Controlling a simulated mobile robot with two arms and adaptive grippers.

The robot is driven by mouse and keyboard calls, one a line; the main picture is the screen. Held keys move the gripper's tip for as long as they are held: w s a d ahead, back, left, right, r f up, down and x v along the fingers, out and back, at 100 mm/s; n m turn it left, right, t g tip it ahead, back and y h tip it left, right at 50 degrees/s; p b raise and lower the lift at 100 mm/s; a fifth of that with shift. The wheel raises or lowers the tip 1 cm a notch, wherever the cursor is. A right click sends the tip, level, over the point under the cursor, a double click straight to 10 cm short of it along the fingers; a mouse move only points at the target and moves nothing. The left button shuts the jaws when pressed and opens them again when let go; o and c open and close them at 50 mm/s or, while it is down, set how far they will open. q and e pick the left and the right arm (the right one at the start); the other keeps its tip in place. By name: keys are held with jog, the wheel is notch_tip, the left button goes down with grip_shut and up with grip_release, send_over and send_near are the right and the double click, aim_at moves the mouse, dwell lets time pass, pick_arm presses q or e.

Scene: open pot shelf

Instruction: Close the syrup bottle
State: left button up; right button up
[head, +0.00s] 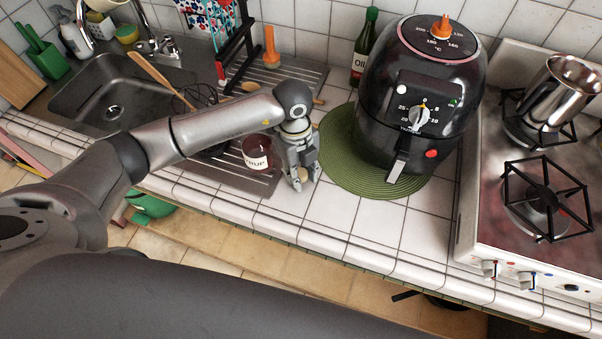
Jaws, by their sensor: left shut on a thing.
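The syrup bottle (258,146) is a dark red glass jar with a white label whose visible letters read "RUP". It stands on the ribbed drainer beside the sink, partly behind my left arm, and its top is hidden. My left gripper (299,182) points down just to the right of the bottle, over the white tiled counter. It is shut on a small tan, round piece (303,174) that looks like a cork stopper, mostly covered by the fingers. I cannot tell whether this piece touches the counter. My right gripper is not in view.
A black air fryer (428,100) stands on a green round mat (345,165) right of my gripper. An oil bottle (363,50) is behind it. The stove (500,205) with a metal pot (560,95) is at right. The sink (115,90) is at left. Front counter tiles are clear.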

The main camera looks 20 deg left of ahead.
aim_at(301, 172)
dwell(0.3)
pick_arm(q)
notch_tip(301, 172, up, 10)
jog(key=b, duration=0.2)
jog(key=shift+b, duration=0.35)
